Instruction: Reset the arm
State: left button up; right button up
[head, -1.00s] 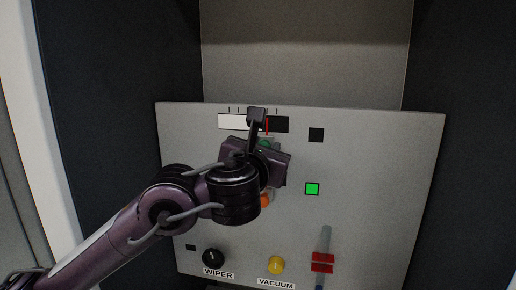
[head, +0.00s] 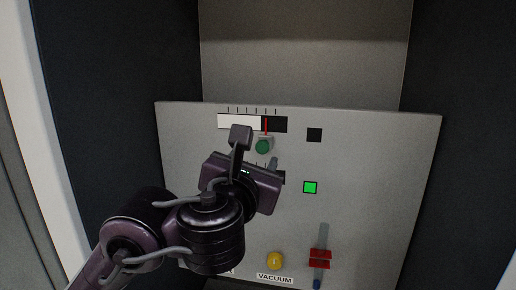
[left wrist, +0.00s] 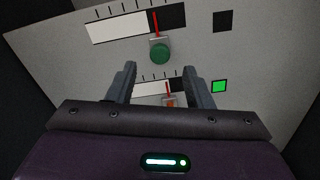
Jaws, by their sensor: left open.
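My left gripper (head: 256,158) is in front of the control panel (head: 385,190) in the head view, its arm coming in from the lower left. In the left wrist view its two fingers (left wrist: 158,80) are spread apart with nothing between them. A green knob (head: 262,146) under the upper gauge sits just beyond the fingers; it also shows in the left wrist view (left wrist: 160,52). An orange part (left wrist: 170,102) below the lower gauge shows partly between the fingers. My right gripper is not in view.
The upper gauge (head: 240,121) has a red needle. A lit green square (head: 310,187) and a dark square (head: 314,135) are at right. A yellow knob (head: 275,260) labelled VACUUM and a red slider (head: 319,258) are low on the panel. Dark walls (head: 120,100) flank it.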

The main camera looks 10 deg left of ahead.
pick_arm(q)
jog(key=shift+s, duration=0.2)
jog(key=shift+f, duration=0.15)
